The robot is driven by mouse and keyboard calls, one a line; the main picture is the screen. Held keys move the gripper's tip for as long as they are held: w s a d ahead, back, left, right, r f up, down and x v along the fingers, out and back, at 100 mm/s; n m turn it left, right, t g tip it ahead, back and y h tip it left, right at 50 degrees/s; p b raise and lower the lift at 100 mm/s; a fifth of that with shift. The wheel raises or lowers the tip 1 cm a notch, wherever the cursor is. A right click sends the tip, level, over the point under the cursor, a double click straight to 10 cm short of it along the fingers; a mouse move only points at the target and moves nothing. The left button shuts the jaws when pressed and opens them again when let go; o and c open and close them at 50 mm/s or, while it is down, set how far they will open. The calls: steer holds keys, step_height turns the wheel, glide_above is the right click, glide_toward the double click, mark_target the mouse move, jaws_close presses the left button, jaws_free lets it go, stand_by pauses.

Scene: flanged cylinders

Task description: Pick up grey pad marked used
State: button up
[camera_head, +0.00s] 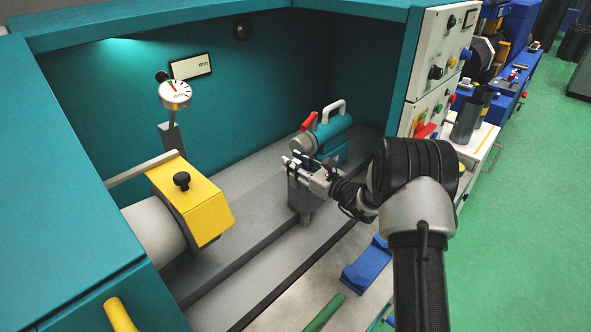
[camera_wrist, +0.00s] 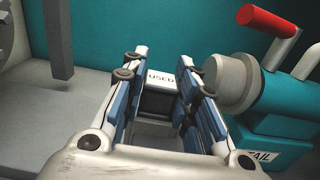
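The grey pad marked USED (camera_wrist: 160,79) shows in the wrist view between the fingers of my gripper (camera_wrist: 158,68). Its light top edge carries the dark letters, and a darker recessed area lies below them. The fingers are apart, one on each side of the pad. I cannot tell whether either finger touches it. In the head view my gripper (camera_head: 291,163) is over a grey block (camera_head: 304,201) on the machine bed, left of the teal tailstock. The pad cannot be made out clearly there.
The teal tailstock (camera_head: 334,137) with a red lever stands close to the right of my gripper; it also shows in the wrist view (camera_wrist: 262,95). A yellow chuck guard (camera_head: 190,198) and a dial gauge (camera_head: 174,94) are to the left. A blue block (camera_head: 368,265) lies in front.

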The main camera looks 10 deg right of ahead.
jaws_close()
step_height(320, 180, up, 20)
steer(key=p, duration=0.5)
steer(key=shift+p, duration=0.4)
